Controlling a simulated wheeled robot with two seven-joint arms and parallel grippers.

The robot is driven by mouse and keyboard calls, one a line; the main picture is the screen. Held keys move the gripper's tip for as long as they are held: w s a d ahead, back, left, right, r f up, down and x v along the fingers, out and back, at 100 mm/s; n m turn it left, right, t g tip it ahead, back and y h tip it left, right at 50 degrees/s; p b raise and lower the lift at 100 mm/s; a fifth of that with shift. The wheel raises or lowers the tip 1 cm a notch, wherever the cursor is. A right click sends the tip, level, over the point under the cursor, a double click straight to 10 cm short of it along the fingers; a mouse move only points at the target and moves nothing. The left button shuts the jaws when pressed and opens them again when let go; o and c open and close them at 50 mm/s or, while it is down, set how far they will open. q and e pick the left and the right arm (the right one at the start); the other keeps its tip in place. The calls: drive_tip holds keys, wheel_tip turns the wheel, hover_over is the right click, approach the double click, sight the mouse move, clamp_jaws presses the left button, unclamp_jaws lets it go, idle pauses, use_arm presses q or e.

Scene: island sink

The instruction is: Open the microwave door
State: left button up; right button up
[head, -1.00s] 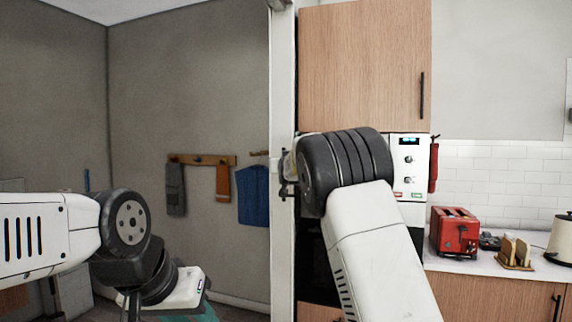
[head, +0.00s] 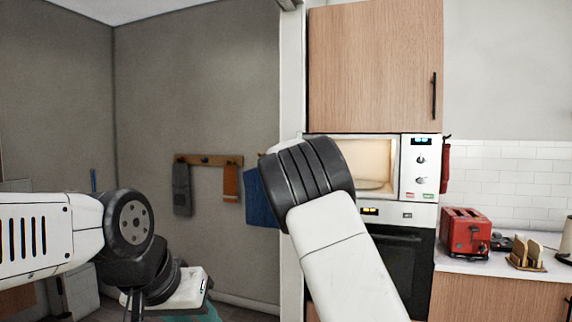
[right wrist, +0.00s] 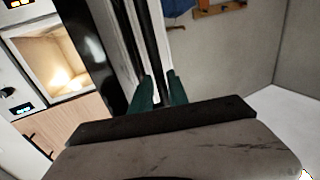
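The built-in microwave (head: 372,166) shows its pale, lit cavity between my arm and its control panel. In the right wrist view the cavity (right wrist: 58,65) is uncovered. A dark panel (right wrist: 98,40) with a white edge stands out beside it, seemingly the swung-out door. My right gripper (right wrist: 160,92) has teal fingertips a little apart at a black and white upright edge; whether they grip it is unclear. In the head view my right wrist hides this gripper and most of the door. My left gripper (head: 195,313) is low at the left, partly cut off by the frame.
A wooden cupboard (head: 375,70) is above the microwave and a dark oven (head: 408,265) below. A red toaster (head: 465,233) and a toast rack (head: 526,255) stand on the counter at right. Towels (head: 182,188) hang on the back wall.

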drive_tip(key=s, duration=0.8)
drive_tip(key=shift+w, duration=0.1)
